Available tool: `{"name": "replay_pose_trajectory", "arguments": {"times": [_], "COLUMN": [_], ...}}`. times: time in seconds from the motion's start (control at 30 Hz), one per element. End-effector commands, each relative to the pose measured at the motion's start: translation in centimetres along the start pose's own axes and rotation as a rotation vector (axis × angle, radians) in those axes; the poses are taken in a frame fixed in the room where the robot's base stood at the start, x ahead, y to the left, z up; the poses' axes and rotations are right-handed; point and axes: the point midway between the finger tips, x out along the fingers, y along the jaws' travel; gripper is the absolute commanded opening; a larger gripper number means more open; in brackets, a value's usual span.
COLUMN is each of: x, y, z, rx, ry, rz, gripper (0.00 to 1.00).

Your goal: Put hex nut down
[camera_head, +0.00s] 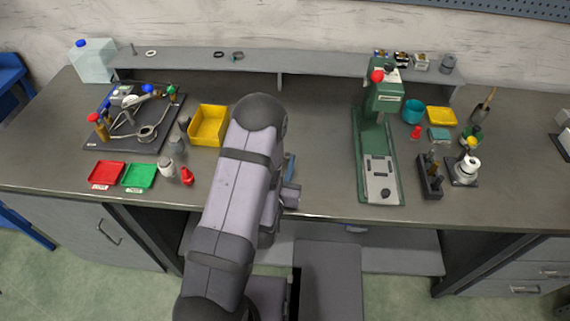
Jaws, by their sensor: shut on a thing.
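My arm reaches up from the bottom of the view over the front of the bench, left of its middle. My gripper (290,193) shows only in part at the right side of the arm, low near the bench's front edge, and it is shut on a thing. The arm hides most of the gripper and its fingertips. I cannot make out the hex nut in this view; what sits between the jaws is hidden.
A red tray (106,174) and a green tray (139,176) lie at the front left. A yellow bin (209,125) stands behind my arm's left side. A green press (378,150) stands right of my gripper. The bench top (320,140) between arm and press is clear.

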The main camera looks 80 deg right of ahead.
Motion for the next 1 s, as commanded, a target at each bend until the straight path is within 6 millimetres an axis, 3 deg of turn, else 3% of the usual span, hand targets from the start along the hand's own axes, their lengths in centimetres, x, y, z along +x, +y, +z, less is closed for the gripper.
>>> {"name": "replay_pose_trajectory", "arguments": {"times": [0.1, 0.6, 0.63, 0.67, 1.0], "x": [0.1, 0.2, 0.2, 0.2, 0.2], "y": [0.0, 0.0, 0.0, 0.0, 0.0], "z": [0.9, 1.6, 1.5, 1.4, 1.3], "rx": [0.0, 0.0, 0.0, 0.0, 0.0], "ry": [-0.001, 0.001, 0.001, 0.001, 0.0], "rz": [0.0, 0.0, 0.0, 0.0, 0.0], "gripper": [0.0, 0.0, 0.23, 0.28, 0.28]}}
